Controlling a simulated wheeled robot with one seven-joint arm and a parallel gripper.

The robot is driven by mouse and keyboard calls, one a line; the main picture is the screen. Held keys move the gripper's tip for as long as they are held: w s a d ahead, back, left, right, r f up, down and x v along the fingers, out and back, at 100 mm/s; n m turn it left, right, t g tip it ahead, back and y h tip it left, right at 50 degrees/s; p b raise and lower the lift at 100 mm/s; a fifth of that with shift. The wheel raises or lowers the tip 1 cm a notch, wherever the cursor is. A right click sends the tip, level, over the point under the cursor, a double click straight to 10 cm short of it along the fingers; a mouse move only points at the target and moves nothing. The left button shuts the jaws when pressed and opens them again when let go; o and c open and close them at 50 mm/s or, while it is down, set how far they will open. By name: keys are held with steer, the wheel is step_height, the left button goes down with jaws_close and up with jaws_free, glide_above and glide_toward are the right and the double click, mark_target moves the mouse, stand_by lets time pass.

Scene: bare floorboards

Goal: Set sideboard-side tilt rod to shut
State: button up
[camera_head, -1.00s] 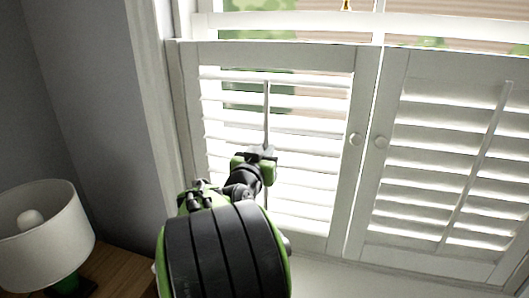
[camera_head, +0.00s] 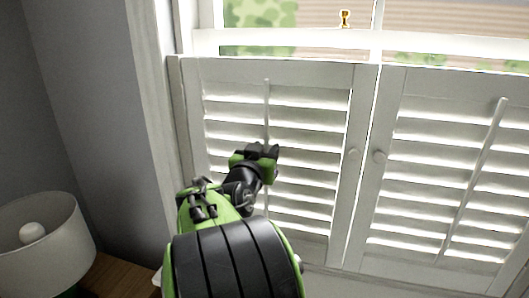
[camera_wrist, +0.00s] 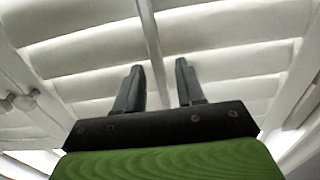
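The left shutter panel (camera_head: 229,79) stands on the side of the wooden top with the lamp. Its thin white tilt rod (camera_head: 267,104) runs upright down the middle of its slats and lies close to them. The slats (camera_head: 308,122) are tilted nearly flat, with thin bright lines between them and no outdoor view. My gripper (camera_head: 264,150) is in front of the rod's middle, hiding part of it. In the wrist view my gripper's fingers (camera_wrist: 160,72) are apart, and the rod (camera_wrist: 151,36) runs into the gap between them. Whether they touch it is unclear.
The right shutter panel (camera_head: 392,100) has its own tilt rod (camera_head: 474,175), standing out slantwise, and brighter slat gaps. Two round knobs (camera_head: 353,155) (camera_head: 379,157) sit at the meeting stiles. A white lamp (camera_head: 45,248) stands on a wooden top (camera_head: 119,276) at lower left.

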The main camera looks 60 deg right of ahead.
steer(key=shift+f, duration=0.1)
steer(key=s+a+b, duration=0.2)
steer(key=a+b, duration=0.1)
steer(key=a, duration=1.2)
steer(key=shift+s+a, duration=0.2)
steer(key=shift+a, duration=0.05)
